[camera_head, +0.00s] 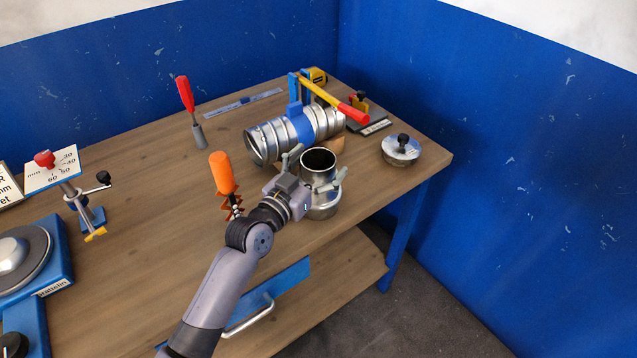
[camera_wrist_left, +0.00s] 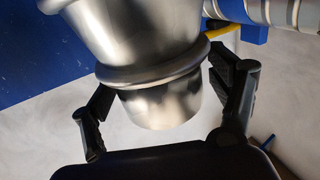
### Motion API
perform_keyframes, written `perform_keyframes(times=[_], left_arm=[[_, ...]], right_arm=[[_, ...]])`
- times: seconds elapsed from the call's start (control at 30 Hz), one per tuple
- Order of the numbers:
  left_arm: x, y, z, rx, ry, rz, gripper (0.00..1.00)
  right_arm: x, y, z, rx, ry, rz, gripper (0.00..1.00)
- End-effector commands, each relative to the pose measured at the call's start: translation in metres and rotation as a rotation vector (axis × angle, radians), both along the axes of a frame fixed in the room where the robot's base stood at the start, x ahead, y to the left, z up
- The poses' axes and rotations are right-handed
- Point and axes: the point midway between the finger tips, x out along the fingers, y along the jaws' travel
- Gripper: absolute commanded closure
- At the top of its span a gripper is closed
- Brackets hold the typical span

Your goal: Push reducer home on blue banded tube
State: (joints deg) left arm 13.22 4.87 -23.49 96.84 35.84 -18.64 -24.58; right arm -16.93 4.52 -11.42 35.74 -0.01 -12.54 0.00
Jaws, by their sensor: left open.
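The blue banded tube (camera_head: 259,143) is a silver ribbed duct with a blue band, lying on its side near the back right of the bench. One open end faces left. The reducer (camera_head: 322,206) is a shiny metal piece with a narrow open collar on top and a wider lower body. It stands upright in front of the tube, apart from it. My left gripper (camera_head: 315,170) is open, with its fingers on either side of the reducer's collar. In the left wrist view the reducer (camera_wrist_left: 150,50) lies between the spread fingers, with a gap visible. My right gripper is not in view.
An orange-handled tool (camera_head: 223,173) stands left of my left gripper. A red-handled tool (camera_head: 187,95) stands farther back. A yellow-and-red lever (camera_head: 333,102) rises behind the tube. A knobbed metal cap (camera_head: 400,150) sits near the right edge.

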Motion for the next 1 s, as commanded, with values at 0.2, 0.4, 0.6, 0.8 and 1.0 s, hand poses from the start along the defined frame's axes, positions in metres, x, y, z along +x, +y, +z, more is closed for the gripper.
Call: perform_keyframes(times=[0.2,0.4,0.6,0.8,1.0], left_arm=[[-0.0004,0.0003,-0.0006,0.001,0.001,0.0,0.24],[-0.0005,0.0003,-0.0006,0.001,0.001,0.0,0.38],[-0.0005,0.0005,-0.0007,0.001,0.001,0.0,0.51],[-0.0005,0.0005,-0.0007,0.001,0.001,0.0,0.64],[-0.0005,0.0005,-0.0007,0.001,0.001,0.0,0.78]], right_arm=[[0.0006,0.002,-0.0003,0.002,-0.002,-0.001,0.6],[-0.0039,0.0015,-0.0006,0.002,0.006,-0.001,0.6],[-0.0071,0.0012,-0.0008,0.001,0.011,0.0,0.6],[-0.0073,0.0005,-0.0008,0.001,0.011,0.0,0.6],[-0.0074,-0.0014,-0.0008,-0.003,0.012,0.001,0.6]])
